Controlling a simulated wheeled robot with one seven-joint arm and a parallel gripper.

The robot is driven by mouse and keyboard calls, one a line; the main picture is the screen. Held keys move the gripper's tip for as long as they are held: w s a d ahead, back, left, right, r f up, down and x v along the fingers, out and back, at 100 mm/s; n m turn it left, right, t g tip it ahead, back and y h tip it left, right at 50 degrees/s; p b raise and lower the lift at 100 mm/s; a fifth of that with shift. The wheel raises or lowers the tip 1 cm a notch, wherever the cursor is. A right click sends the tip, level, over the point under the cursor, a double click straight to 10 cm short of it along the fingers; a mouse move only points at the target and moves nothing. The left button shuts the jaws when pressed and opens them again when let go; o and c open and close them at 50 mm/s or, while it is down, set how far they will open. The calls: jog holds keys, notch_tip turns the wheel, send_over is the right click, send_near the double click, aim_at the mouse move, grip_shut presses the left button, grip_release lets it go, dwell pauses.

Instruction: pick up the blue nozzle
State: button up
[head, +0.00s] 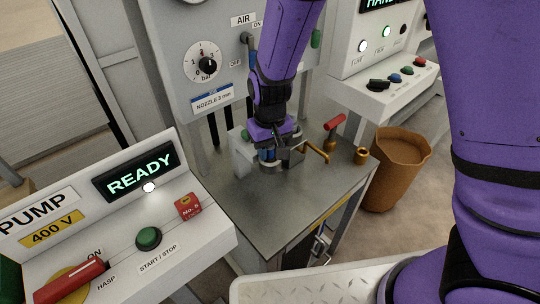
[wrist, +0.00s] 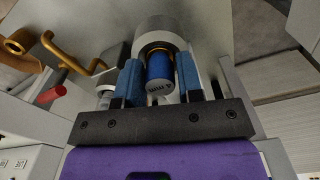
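In the wrist view the blue nozzle (wrist: 159,68), marked 4 mm, has a brass collar (wrist: 158,47) and sits against a round grey part (wrist: 155,27). My gripper (wrist: 160,75) has its two blue-padded fingers on either side of the nozzle. A narrow gap shows between the nozzle and each finger, so the gripper looks open around it. In the head view my gripper (head: 271,157) is low over the metal table, and the nozzle cannot be told apart from the blue finger pads there.
The metal table (head: 265,207) carries a brass crank, a red-handled valve (head: 334,125) and a brass fitting (head: 361,156) to the right of my gripper. A panel with a dial and a NOZZLE 3 mm label (head: 212,98) stands behind. The pump console (head: 205,232) is at front left, a brown bin (head: 400,160) right.

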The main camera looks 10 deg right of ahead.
jog(key=shift+f, duration=0.1)
jog(key=c, duration=0.6)
